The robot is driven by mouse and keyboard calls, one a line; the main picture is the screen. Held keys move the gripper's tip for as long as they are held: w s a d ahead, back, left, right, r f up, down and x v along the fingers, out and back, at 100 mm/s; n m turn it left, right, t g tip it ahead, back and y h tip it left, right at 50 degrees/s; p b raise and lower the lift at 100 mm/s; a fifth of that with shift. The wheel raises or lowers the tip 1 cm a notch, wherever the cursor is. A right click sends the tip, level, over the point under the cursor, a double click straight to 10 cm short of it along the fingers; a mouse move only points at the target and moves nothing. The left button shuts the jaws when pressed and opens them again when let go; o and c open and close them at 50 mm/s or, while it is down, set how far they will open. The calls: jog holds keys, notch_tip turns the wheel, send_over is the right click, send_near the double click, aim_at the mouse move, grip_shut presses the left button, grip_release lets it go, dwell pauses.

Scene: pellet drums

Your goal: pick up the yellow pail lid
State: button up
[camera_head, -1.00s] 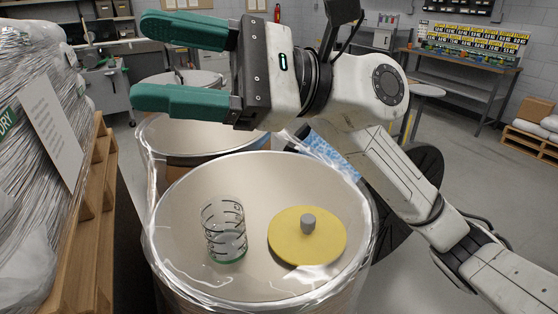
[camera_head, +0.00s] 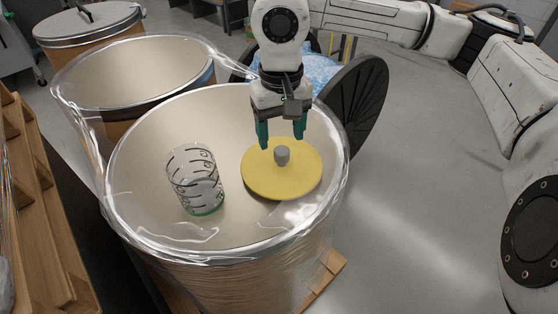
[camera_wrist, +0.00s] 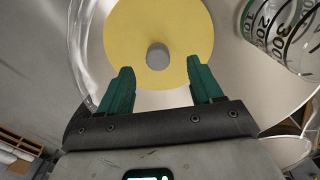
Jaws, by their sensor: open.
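The yellow pail lid (camera_head: 262,178) is a flat round disc with a grey knob (camera_head: 282,155) at its middle. It lies inside the wrapped drum (camera_head: 130,228), on the right side. My gripper (camera_head: 281,143) points down over the lid, its two green fingers open on either side of the knob in the head view. In the wrist view the lid (camera_wrist: 125,35) and knob (camera_wrist: 158,56) lie ahead of the spread fingertips (camera_wrist: 158,75). Nothing is between the fingers. I cannot tell the exact height of the fingertips above the lid.
A clear measuring beaker (camera_head: 194,180) with dark markings and a green base stands left of the lid in the same drum; it shows in the wrist view (camera_wrist: 285,40). The drum's rim surrounds both. An open drum (camera_head: 130,75) and a lidded drum (camera_head: 88,22) stand behind. Wooden pallets (camera_head: 40,215) are at left.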

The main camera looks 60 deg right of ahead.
aim_at(281, 149)
jog(key=shift+w+d+f+p, duration=0.15)
jog(key=shift+f+p, duration=0.5)
jog(key=shift+f, duration=1)
jog(key=shift+d+f+p, duration=0.2)
jog(key=shift+f+p, duration=0.4)
jog(key=shift+f, duration=1)
jog(key=c, duration=1.1)
jog(key=shift+r, duration=0.1)
jog(key=shift+c, duration=0.2)
